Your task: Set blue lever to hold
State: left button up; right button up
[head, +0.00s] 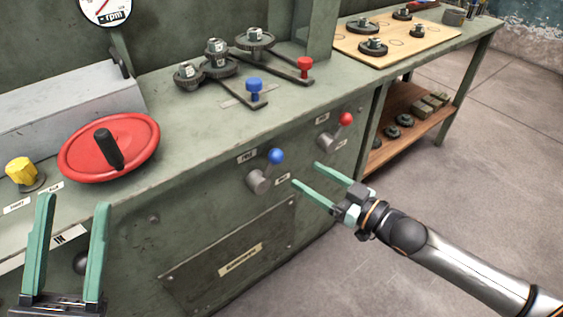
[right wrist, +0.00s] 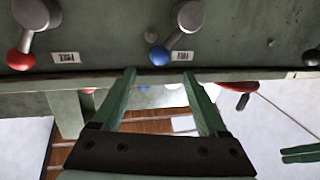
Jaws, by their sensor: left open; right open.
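The blue lever has a round blue knob (head: 276,156) on a grey arm and hub (head: 258,181), mounted on the green cabinet's front. Its arm slants up and right from the hub. A small label (head: 246,156) sits left of the knob and another (head: 282,179) below right; their words are too small to read surely. My right gripper (head: 305,173) is open and empty, tips just right of the knob. In the right wrist view the knob (right wrist: 159,55) shows just beyond and between the fingertips (right wrist: 158,73), apparently apart from them. My left gripper (head: 74,202) is open and empty at lower left.
A red-knobbed lever (head: 345,119) sits to the right on the same front. Above on the bench (head: 190,118) are a red handwheel (head: 108,147), a yellow knob (head: 21,171), blue (head: 254,86) and red (head: 304,65) top knobs, and gears. Floor in front is clear.

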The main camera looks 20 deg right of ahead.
aim_at(282, 160)
jog(key=b+x, duration=0.2)
jog(key=x, duration=0.6)
jog(key=shift+w+a, duration=0.2)
jog(key=shift+w, duration=0.15)
grip_shut()
dwell(0.4)
dwell(0.8)
